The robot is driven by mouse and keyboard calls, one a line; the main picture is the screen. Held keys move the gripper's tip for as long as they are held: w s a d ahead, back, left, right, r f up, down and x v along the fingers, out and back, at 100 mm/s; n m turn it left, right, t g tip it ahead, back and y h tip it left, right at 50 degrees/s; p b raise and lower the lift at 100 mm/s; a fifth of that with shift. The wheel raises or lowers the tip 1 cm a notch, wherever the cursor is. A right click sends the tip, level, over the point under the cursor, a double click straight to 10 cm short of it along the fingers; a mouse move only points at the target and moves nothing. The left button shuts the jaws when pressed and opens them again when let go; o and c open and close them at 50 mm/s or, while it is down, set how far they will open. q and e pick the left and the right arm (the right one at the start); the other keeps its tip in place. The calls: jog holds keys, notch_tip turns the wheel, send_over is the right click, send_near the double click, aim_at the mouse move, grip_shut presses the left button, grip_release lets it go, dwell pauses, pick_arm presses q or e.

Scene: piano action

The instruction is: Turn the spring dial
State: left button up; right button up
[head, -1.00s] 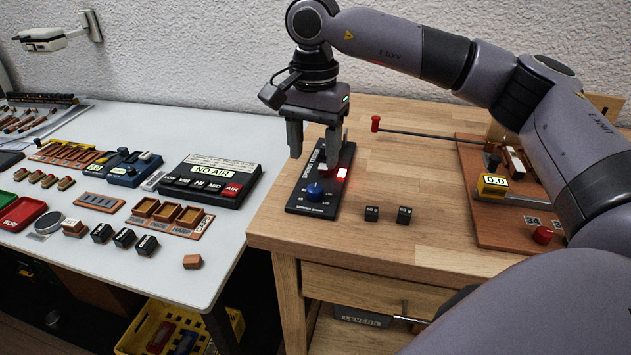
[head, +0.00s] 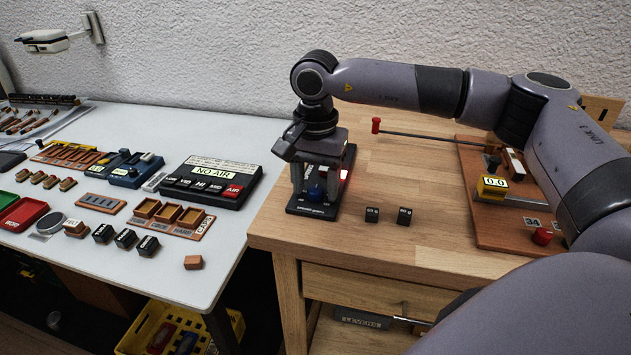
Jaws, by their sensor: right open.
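The spring dial seems to be the blue knob (head: 317,192) on a black panel (head: 312,210) near the left edge of the wooden bench. My right gripper (head: 316,194) is open and low over the panel, its fingers on either side of the blue knob. I cannot tell whether the fingers touch it. The gripper body hides most of the panel's labels; a lit red part (head: 344,174) shows at its right. My left gripper is out of view.
Two small black cubes (head: 372,215) (head: 404,216) stand right of the panel. A red-tipped rod (head: 376,125) reaches from a wooden fixture (head: 490,228) with a yellow readout (head: 493,188). A white table (head: 110,262) at left holds trays, blocks and a NO AIR box (head: 207,187).

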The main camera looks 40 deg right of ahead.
aim_at(315, 189)
jog(key=c, duration=1.1)
jog(key=shift+o, duration=0.2)
jog(key=shift+m, duration=1.3)
jog(key=o, duration=1.1)
jog(key=shift+c, duration=0.2)
jog(key=shift+r, duration=3.6)
